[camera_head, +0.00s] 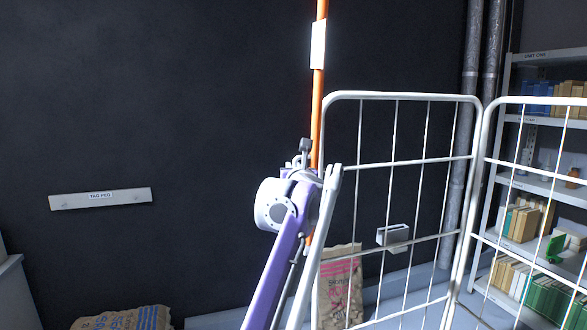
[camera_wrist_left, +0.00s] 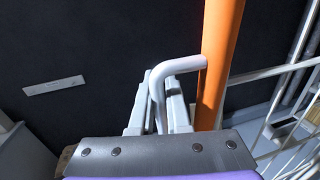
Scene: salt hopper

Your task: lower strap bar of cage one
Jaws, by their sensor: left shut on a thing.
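The strap bar (camera_head: 317,100) is a long orange bar with a white label. It stands nearly upright at the left edge of a white wire cage (camera_head: 400,97), its top beyond the picture. In the left wrist view the orange bar (camera_wrist_left: 220,60) carries a pale bent handle (camera_wrist_left: 180,65). My left gripper (camera_head: 304,155) is beside the bar in the head view. In the wrist view its fingers (camera_wrist_left: 162,90) are shut around the handle's downward leg. A small grey bracket (camera_head: 393,236) sits on the cage's mesh. My right gripper is not in view.
A second white mesh panel (camera_head: 545,101) adjoins at the right, with shelving (camera_head: 535,55) behind it. A printed sack (camera_head: 340,290) stands behind the cage. Another sack (camera_head: 130,318) lies lower left. A "TAG PEG" rail (camera_head: 130,196) is on the dark wall.

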